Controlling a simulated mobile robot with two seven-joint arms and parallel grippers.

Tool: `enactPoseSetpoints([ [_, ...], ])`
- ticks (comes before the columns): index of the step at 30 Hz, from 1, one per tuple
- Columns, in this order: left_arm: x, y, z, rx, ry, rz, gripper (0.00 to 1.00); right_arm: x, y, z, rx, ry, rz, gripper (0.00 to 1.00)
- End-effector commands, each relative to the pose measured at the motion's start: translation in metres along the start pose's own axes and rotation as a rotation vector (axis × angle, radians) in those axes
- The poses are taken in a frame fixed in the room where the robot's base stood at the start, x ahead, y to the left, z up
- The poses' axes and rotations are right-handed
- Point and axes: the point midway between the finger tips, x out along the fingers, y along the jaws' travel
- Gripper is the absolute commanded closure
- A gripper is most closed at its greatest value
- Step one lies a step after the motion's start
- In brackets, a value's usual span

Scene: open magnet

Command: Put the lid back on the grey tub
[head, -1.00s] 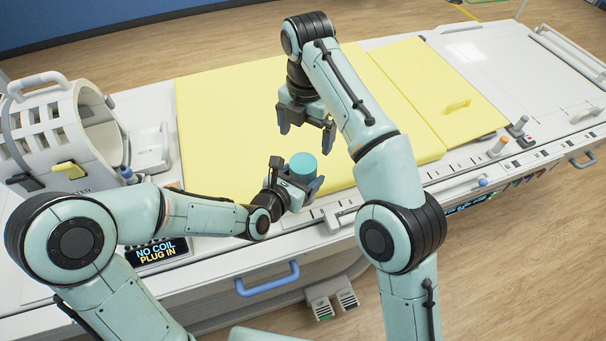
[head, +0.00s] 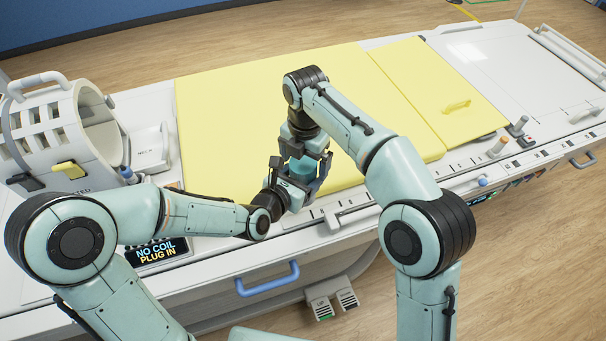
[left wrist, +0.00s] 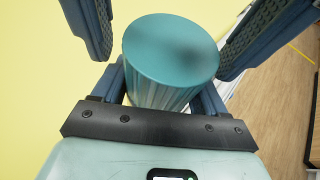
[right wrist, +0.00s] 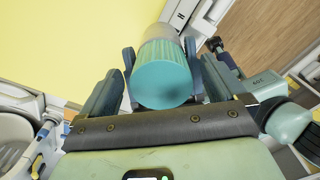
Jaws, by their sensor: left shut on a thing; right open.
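The grey tub (right wrist: 160,33) with its teal ribbed lid (right wrist: 165,80) on top is over the near edge of the yellow pad. The lid also shows in the left wrist view (left wrist: 170,48), and partly in the head view (head: 303,167) behind my right gripper. My left gripper (head: 300,192) is shut on the tub, low down. My right gripper (head: 303,160) is open and comes from above, its fingers on either side of the lid. I cannot tell whether they touch it, or whether the lid is fully seated.
The yellow pad (head: 240,110) covers the white table (head: 490,60). A white slotted coil (head: 50,125) stands at the left by a "NO COIL PLUG IN" display (head: 157,250). Knobs (head: 498,147) line the near rail at the right. The pad's middle is clear.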

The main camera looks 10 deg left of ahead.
Motion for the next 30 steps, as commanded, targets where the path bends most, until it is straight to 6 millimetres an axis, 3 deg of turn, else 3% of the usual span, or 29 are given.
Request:
enactPoseSetpoints([
  [2,0.0,0.0,0.002,0.002,-0.005,0.001,1.0,0.0,0.0,0.0,0.0,0.0,0.0,0.06],
  [7,0.0,0.0,0.002,0.002,-0.005,0.001,1.0,-0.001,0.0,0.0,0.0,0.0,0.0,0.61],
  [10,0.0,0.0,0.002,0.002,-0.005,0.001,1.0,-0.001,0.0,0.0,0.0,0.0,0.0,0.65],
  [11,0.0,0.0,0.002,0.002,-0.005,0.001,1.0,-0.001,0.0,0.0,0.0,0.0,0.0,0.19],
  [12,0.0,0.0,0.002,0.002,-0.005,0.0,1.0,-0.001,0.0,0.0,0.0,0.0,0.0,0.06],
  [22,0.0,0.0,0.002,0.002,-0.005,0.001,1.0,-0.003,0.001,0.0,0.0,-0.001,0.002,0.03],
  [30,0.0,0.0,0.002,0.002,-0.005,0.001,1.0,-0.037,0.001,0.0,-0.001,-0.002,0.003,0.03],
])
